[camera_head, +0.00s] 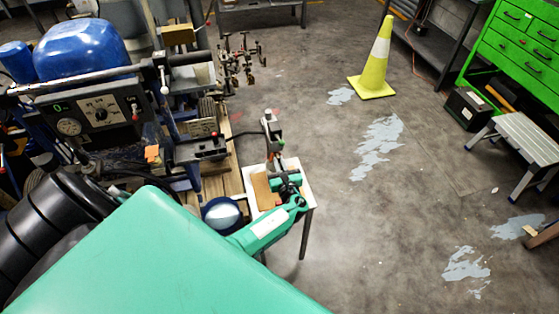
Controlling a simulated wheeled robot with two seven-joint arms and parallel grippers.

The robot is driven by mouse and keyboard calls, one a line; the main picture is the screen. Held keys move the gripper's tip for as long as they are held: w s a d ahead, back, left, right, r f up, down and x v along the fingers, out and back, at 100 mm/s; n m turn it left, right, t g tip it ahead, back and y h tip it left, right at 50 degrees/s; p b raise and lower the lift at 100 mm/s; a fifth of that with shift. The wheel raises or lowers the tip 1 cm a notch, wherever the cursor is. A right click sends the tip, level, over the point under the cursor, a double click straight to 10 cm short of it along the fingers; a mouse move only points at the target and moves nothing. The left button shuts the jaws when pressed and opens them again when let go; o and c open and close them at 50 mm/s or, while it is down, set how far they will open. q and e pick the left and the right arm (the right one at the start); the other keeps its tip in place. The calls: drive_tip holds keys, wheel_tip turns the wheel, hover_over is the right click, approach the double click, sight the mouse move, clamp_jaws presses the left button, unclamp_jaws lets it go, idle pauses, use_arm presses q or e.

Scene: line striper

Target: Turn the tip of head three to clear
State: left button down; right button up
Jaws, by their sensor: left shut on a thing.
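A small upright spray head (271,130), grey with orange-red parts and a dark hose, stands at the near right end of the striping machine. My left gripper (284,180) comes in on its green arm and is at the head's lower end, above a small white-topped stand (306,176). The gripper is shut on a part of the head; its fingers hide that part, so I cannot tell the tip's turn position. No number shows on the head. My right gripper is not in view.
The striper, with a blue tank (82,48) and a gauge panel (95,112), fills the left. A brown pad (262,190) lies on the stand. A yellow cone (378,65), grey step stool (520,145) and green cabinet (515,45) stand right. The middle floor is clear.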

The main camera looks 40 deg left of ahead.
use_arm(q)
drive_tip(key=shift+a+r, duration=0.1)
drive_tip(key=shift+a, duration=0.05)
drive_tip(key=c, duration=1.4)
unclamp_jaws()
drive_tip(key=shift+w, duration=0.1)
drive_tip(key=shift+c, duration=0.2)
drive_tip(key=o, duration=0.6)
drive_tip(key=shift+c, duration=0.2)
drive_tip(key=p+v, duration=0.1)
drive_tip(key=v, duration=0.6)
drive_tip(key=shift+p, duration=0.35)
